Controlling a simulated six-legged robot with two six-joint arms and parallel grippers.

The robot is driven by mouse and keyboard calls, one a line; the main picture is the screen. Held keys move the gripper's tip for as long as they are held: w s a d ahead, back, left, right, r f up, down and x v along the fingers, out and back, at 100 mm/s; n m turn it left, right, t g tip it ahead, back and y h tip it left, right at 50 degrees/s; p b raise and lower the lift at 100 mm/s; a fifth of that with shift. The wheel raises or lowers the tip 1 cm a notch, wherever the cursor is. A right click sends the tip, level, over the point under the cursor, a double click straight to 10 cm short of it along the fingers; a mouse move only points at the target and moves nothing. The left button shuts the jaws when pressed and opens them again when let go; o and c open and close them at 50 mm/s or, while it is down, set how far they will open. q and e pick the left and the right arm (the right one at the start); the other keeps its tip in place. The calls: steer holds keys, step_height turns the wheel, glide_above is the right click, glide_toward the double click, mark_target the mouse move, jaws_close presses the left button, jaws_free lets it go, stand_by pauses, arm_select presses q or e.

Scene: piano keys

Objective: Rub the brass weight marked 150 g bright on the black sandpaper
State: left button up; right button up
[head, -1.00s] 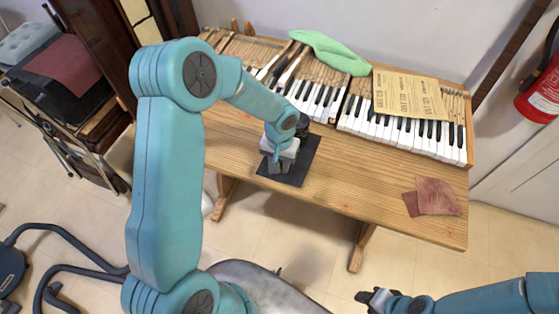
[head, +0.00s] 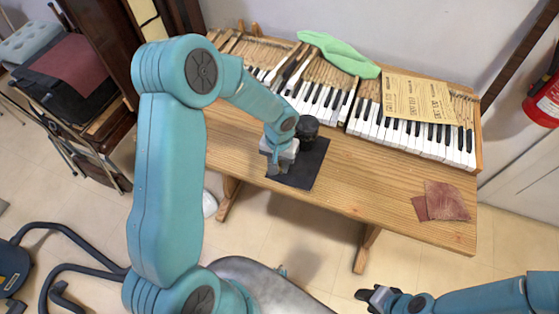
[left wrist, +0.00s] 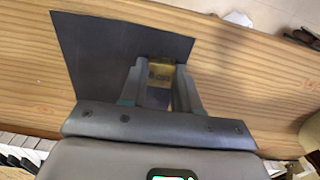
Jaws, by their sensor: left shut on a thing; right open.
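The black sandpaper (head: 312,160) lies flat on the wooden table, and it also shows in the left wrist view (left wrist: 112,55). My left gripper (head: 280,163) is over the left part of the sandpaper. In the left wrist view my left gripper (left wrist: 165,75) is shut on a brass weight (left wrist: 160,76), which shows between the fingers near the edge of the sandpaper. Its marking is too small and blurred to read surely. Whether it touches the sandpaper is hidden. My right gripper (head: 372,298) is open and empty, in front of the table.
Piano keys (head: 410,133) line the back of the table (head: 350,190), with yellowish paper sheets (head: 418,99) and a green cloth (head: 340,54) on them. Reddish-brown sandpaper pieces (head: 445,201) lie at the right. The table between them and the black sandpaper is clear.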

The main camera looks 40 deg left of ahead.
arm_select(q)
steer(key=shift+s+a, duration=0.15)
steer(key=shift+a, duration=0.35)
steer(key=shift+d, duration=0.85)
steer(key=shift+w+d+p, duration=0.1)
steer(key=shift+w+p, duration=0.15)
steer(key=shift+p, duration=0.05)
arm_select(e)
steer(key=shift+w+d+r, duration=0.15)
steer(key=shift+w+r, duration=0.15)
steer(key=shift+r, duration=0.05)
arm_select(q)
steer(key=shift+d, duration=0.4)
steer(key=shift+w+d, duration=0.15)
steer(key=shift+d, duration=0.15)
arm_select(e)
steer(key=shift+w+d+r, duration=0.15)
steer(key=shift+d, duration=0.55)
